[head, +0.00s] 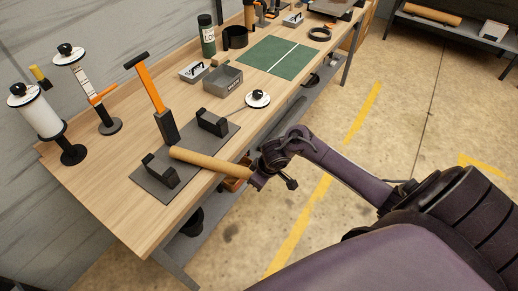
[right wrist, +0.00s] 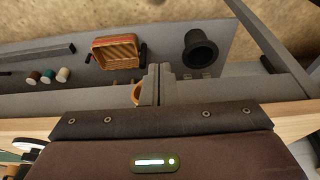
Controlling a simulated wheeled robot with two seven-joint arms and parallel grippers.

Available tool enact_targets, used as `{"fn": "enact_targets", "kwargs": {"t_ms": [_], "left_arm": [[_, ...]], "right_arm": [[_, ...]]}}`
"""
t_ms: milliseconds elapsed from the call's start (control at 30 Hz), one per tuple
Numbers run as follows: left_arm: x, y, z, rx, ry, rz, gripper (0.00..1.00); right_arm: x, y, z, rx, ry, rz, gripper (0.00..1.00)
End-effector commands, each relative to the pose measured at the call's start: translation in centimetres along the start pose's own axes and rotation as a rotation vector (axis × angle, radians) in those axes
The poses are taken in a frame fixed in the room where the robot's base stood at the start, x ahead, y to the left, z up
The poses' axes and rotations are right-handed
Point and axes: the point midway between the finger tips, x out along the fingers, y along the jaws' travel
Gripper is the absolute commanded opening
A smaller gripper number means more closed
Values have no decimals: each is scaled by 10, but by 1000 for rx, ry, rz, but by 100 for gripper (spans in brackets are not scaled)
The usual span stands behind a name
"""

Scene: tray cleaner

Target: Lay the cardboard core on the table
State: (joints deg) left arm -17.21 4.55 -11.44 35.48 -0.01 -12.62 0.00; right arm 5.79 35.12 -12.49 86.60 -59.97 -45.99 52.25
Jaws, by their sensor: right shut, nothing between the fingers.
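The cardboard core (head: 208,164) is a tan tube. In the head view it lies across the front part of the table (head: 125,222), its left end by the grey stand with two black cradles (head: 147,188) and its right end out at the front edge. My right gripper (head: 257,181) is at that right end, shut and empty. In the right wrist view the closed fingers (right wrist: 157,85) are beside the round open end of the core (right wrist: 136,94). I cannot tell whether they touch it, or whether the core rests fully on the tabletop. My left gripper is out of view.
A grey box (head: 223,79), a white-topped round item (head: 258,98) and a green mat (head: 280,60) lie farther along. Below is a shelf with a basket (right wrist: 116,51) and a black bucket (right wrist: 200,48).

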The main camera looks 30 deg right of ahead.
Motion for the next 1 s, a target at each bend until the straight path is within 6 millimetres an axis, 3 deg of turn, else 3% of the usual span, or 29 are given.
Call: {"fn": "enact_targets", "kwargs": {"t_ms": [333, 500, 1000], "left_arm": [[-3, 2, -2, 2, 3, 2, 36], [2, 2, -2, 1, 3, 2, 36], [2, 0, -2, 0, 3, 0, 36]], "right_arm": [[20, 0, -70, 2, 5, -1, 0], [29, 0, -96, 1, 2, -1, 0], [30, 0, -104, -1, 0, 0, 0]]}}
